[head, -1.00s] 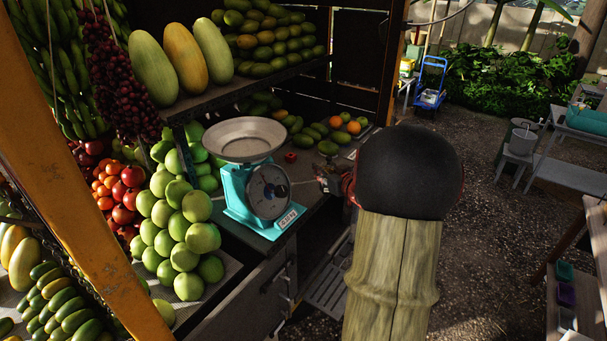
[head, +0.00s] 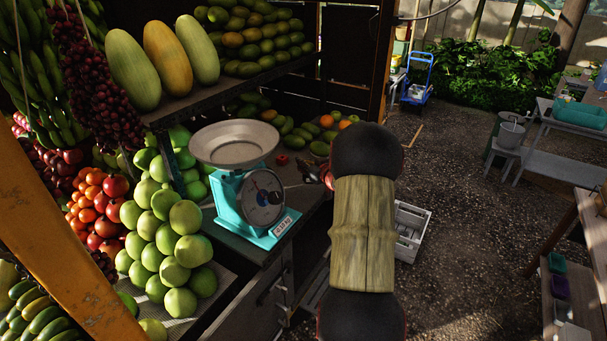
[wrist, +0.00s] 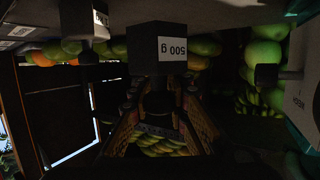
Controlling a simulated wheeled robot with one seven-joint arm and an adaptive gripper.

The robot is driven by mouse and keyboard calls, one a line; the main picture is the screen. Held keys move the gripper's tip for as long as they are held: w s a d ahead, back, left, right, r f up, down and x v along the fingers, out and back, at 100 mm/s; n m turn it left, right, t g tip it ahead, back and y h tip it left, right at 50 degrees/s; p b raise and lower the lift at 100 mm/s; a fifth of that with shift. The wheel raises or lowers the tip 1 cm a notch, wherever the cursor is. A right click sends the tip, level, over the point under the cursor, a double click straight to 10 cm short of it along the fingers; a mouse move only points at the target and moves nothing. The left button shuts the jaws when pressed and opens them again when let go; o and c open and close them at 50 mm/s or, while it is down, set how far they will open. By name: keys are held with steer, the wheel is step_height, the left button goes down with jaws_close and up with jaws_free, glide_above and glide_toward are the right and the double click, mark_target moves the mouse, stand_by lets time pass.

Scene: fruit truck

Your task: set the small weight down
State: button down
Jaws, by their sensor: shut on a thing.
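The small weight (wrist: 158,45) is a dark block with a white "500 g" label, seen upside down in the middle of the wrist view. My gripper (wrist: 160,100) has its fingers on either side of the weight's dark narrow end and is shut on it. I cannot tell whether the weight touches the surface. In the head view my gripper (head: 327,176) is small, at the stall counter right of the scale, partly hidden by my arm. The weight cannot be made out there.
A turquoise scale (head: 250,200) with a metal pan (head: 234,142) stands on the counter (head: 300,205) left of my gripper. Mangoes (head: 298,133) and a red fruit (head: 283,160) lie behind. Another labelled block (wrist: 90,22) shows in the wrist view. Stacked green fruit (head: 165,245) fills the left.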

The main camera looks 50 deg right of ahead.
steer(key=shift+w+d+f, duration=0.6)
steer(key=shift+d+f, duration=0.05)
steer(key=shift+f, duration=0.15)
steer(key=shift+w+d+f, duration=0.2)
steer(key=shift+f, duration=0.35)
steer(key=shift+f+b, duration=0.3)
steer(key=shift+f, duration=0.95)
steer(key=shift+f, duration=0.2)
steer(key=c, duration=1.7)
jaws_free()
